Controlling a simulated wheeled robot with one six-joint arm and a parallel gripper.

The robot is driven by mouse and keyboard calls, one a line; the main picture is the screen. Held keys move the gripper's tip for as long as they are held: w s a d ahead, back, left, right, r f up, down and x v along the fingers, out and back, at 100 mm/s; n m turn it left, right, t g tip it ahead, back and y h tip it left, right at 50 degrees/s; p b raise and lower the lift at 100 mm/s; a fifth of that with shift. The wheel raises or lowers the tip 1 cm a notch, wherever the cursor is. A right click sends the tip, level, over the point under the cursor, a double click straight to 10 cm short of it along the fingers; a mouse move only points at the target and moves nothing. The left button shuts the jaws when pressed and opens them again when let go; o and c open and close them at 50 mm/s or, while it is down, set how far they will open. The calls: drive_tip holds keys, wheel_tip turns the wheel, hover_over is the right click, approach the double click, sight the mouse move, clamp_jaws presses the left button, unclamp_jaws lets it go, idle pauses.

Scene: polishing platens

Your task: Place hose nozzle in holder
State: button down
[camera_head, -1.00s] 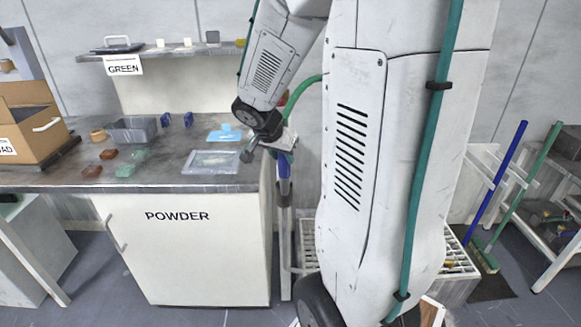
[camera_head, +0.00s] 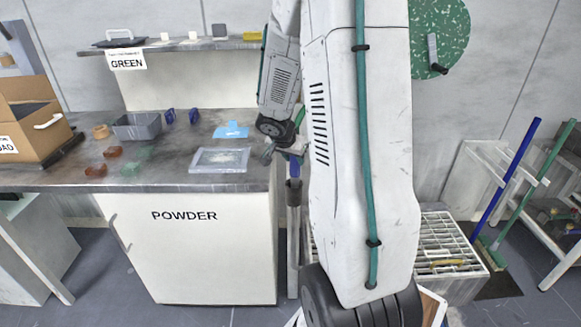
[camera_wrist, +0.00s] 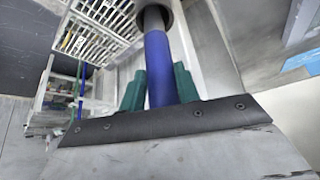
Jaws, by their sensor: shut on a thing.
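The hose nozzle (camera_wrist: 158,65) is a blue cylinder with a grey end, held between the green fingers of my gripper (camera_wrist: 160,88). In the head view my gripper (camera_head: 291,153) is at the right end of the powder counter, with a short blue length of the nozzle (camera_head: 294,171) showing below it. The holder (camera_head: 294,205) is an upright grey tube directly under the nozzle. In the wrist view the nozzle's grey end appears to reach into the holder's round mouth (camera_wrist: 172,14); how deep is hidden.
The POWDER cabinet (camera_head: 200,250) and its dark counter (camera_head: 80,178) stand left of the holder. A framed clear panel (camera_head: 220,160) lies near the counter's right end. A white slatted crate (camera_head: 450,255) stands on the floor at right, near blue and green broom handles.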

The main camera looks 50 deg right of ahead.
sight(292, 165)
wheel_tip(292, 165, down, 3)
drive_tip(key=shift+r, duration=0.1)
drive_tip(key=shift+w+d+f, duration=0.15)
drive_tip(key=shift+w+f, duration=0.05)
drive_tip(key=shift+f, duration=0.25)
drive_tip(key=shift+r, duration=0.1)
drive_tip(key=shift+f, duration=0.2)
drive_tip(key=c, duration=1)
unclamp_jaws()
